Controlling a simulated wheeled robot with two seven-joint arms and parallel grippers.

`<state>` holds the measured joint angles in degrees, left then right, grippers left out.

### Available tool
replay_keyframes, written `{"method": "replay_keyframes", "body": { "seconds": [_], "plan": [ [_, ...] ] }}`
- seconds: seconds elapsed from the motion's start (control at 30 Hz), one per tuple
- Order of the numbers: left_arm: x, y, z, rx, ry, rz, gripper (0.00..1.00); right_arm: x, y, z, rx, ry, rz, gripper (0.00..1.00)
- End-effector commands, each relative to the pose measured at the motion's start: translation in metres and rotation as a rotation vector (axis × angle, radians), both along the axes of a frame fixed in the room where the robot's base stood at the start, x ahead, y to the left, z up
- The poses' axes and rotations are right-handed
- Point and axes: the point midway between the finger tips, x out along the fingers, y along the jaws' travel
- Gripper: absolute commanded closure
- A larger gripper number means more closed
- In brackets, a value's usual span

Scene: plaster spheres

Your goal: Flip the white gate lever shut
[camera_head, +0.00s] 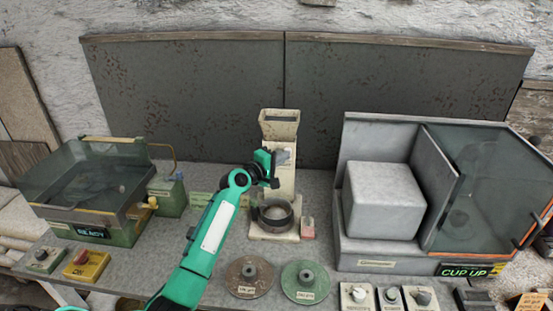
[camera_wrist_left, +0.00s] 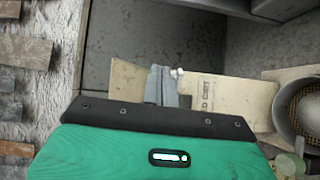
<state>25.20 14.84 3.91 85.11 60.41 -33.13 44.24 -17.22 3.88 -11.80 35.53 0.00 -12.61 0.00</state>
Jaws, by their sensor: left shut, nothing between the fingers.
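The cream dispenser (camera_head: 279,127) stands upright at the middle of the bench, with an open hopper on top and a dark round cup (camera_head: 276,214) at its foot. My left gripper (camera_head: 283,156) is shut and empty in front of the dispenser's column, just below the hopper. In the left wrist view the grey fingers (camera_wrist_left: 163,80) lie against or very near the cream panel (camera_wrist_left: 222,97). A small white knob (camera_wrist_left: 178,73), likely the gate lever's end, shows right beside the fingertips; I cannot tell whether they touch. In the head view the gripper hides the lever.
A green-framed glass tank (camera_head: 90,190) stands at left, and a grey cabinet with a glass door (camera_head: 480,190) at right. A brown disc (camera_head: 249,277) and a green disc (camera_head: 305,282) lie in front. Knob boxes (camera_head: 390,297) line the front edge.

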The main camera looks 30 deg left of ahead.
Motion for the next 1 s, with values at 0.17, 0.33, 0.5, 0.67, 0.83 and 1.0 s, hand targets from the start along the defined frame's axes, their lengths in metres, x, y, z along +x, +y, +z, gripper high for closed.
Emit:
{"method": "replay_keyframes", "body": {
  "seconds": [0.17,0.33,0.5,0.67,0.83,1.0],
  "plan": [
    [0.004,-0.005,0.000,0.001,0.000,0.000,1.00,0.000,-0.016,-0.001,-0.017,0.000,-0.001,0.64],
    [0.007,-0.008,0.000,0.000,0.000,0.000,1.00,0.001,-0.021,-0.002,-0.022,-0.001,-0.003,0.64],
    [0.008,-0.009,0.000,0.000,0.000,0.000,1.00,0.000,-0.020,-0.002,-0.022,-0.001,-0.003,0.64],
    [0.008,-0.010,0.000,0.000,0.000,0.000,1.00,0.000,-0.016,-0.002,-0.017,-0.001,-0.004,0.64],
    [0.008,-0.009,0.000,0.000,0.000,0.000,1.00,0.000,-0.006,-0.002,-0.007,0.000,-0.004,0.64],
    [0.008,-0.009,0.000,0.000,0.000,0.000,1.00,0.000,-0.004,-0.002,-0.005,0.000,-0.002,0.64]
  ]
}}
